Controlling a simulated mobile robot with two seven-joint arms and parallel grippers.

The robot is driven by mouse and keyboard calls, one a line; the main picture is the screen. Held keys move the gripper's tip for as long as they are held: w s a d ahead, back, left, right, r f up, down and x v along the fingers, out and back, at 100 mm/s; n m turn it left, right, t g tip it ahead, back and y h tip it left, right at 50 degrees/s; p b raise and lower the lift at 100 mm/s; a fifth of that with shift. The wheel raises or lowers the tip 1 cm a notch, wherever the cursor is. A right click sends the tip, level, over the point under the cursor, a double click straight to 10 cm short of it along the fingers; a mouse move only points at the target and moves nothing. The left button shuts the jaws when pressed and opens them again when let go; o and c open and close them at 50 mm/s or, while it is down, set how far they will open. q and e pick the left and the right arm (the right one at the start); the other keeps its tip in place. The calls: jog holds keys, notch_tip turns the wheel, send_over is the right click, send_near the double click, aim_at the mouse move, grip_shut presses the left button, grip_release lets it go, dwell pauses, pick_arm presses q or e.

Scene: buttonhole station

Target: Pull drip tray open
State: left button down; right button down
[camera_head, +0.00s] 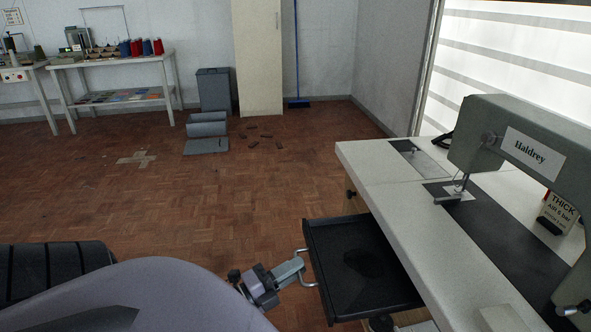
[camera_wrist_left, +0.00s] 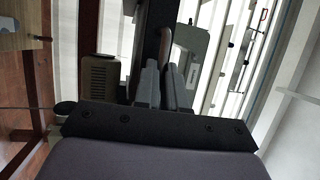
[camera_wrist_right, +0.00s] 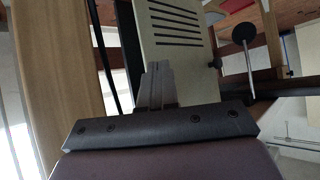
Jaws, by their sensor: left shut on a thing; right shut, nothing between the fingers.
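The drip tray (camera_head: 345,235) is a shallow dark tray that sticks out to the left from under the sewing table, with a darker patch on its floor. A pale bar handle (camera_head: 313,284) is on its left side. My left gripper (camera_head: 298,266) is shut on this handle, level with the tray's outer edge. In the left wrist view, the left fingers (camera_wrist_left: 162,75) close around a rod-like bar. My right gripper is out of the head view. In the right wrist view, the right fingers (camera_wrist_right: 156,75) are shut with nothing between them.
The white sewing table (camera_head: 385,180) carries a grey machine marked Haldrey (camera_head: 530,140) and a small sign (camera_head: 557,213). A dark knob (camera_head: 351,194) is under the table edge. The wooden floor (camera_head: 200,210) left of the tray is clear; a grey bin (camera_head: 213,90) stands far back.

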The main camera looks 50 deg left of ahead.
pick_arm(q)
jog(key=c, duration=1.5)
grip_release()
jog(key=d+v, duration=0.1)
jog(key=v, duration=0.6)
jog(key=shift+a, duration=0.45)
jog(key=shift+s, duration=0.1)
